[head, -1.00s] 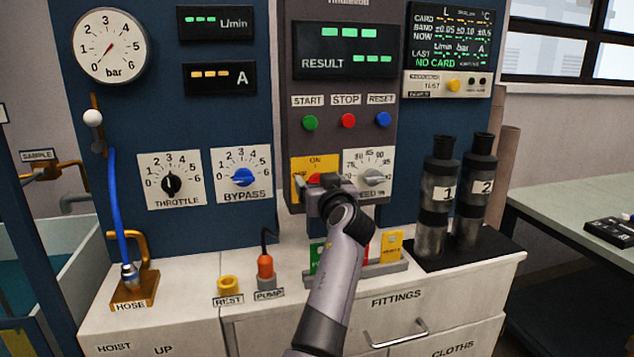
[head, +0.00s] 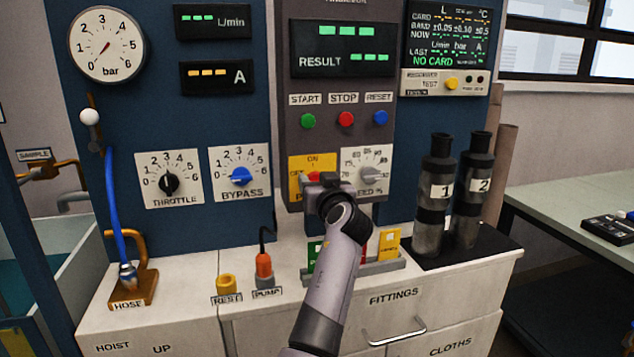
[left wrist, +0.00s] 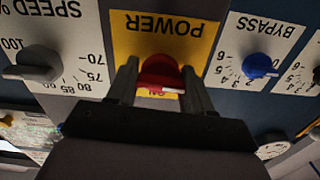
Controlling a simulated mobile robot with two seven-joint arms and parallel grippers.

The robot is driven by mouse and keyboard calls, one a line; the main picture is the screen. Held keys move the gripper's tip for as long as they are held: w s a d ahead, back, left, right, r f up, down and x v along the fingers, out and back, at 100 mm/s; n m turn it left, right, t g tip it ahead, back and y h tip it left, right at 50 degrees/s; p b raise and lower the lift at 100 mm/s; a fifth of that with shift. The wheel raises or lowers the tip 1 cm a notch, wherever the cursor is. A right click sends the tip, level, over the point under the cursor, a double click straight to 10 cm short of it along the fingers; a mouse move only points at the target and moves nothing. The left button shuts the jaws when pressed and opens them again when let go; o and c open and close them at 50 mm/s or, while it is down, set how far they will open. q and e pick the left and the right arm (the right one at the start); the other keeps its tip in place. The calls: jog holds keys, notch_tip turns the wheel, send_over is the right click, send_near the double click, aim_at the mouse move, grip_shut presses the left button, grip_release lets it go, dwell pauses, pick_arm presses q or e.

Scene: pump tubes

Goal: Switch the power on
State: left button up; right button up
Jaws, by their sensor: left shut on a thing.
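The yellow POWER plate (head: 297,163) is on the grey middle panel, below the start, stop and reset buttons. Its red knob (head: 314,176) is mostly hidden behind my left gripper (head: 325,182) in the head view. In the left wrist view, upside down, the red knob (left wrist: 158,72) sits between the two fingers of my left gripper (left wrist: 160,85), which is shut on it. A pale mark on the knob lies close to the ON label (left wrist: 157,94). My right gripper is not in view.
The speed dial (head: 372,174) is close on the right, the bypass dial (head: 240,176) on the left. Below stand coloured cards in a rack (head: 385,267), an orange pump plug (head: 264,265) and two dark cylinders (head: 436,190). The displays (head: 342,47) are lit with dashes.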

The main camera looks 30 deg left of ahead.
pick_arm(q)
jog(key=m+p, duration=0.1)
jog(key=m, duration=0.1)
jog(key=r+m, duration=0.1)
jog(key=m, duration=0.2)
jog(key=shift+w+p, duration=0.1)
jog(key=shift+p, duration=0.25)
jog(key=m+p, duration=0.1)
jog(key=m, duration=0.1)
jog(key=shift+m, duration=0.4)
jog(key=m+p, duration=0.4)
jog(key=m, duration=0.2)
jog(key=shift+w+d, duration=0.1)
jog(key=shift+f+m+p, duration=0.25)
jog(key=shift+m+p, duration=0.75)
jog(key=shift+m, duration=0.7)
jog(key=o, duration=1)
jog(key=shift+d+f, duration=0.1)
jog(key=shift+o, duration=0.2)
jog(key=shift+f, duration=0.1)
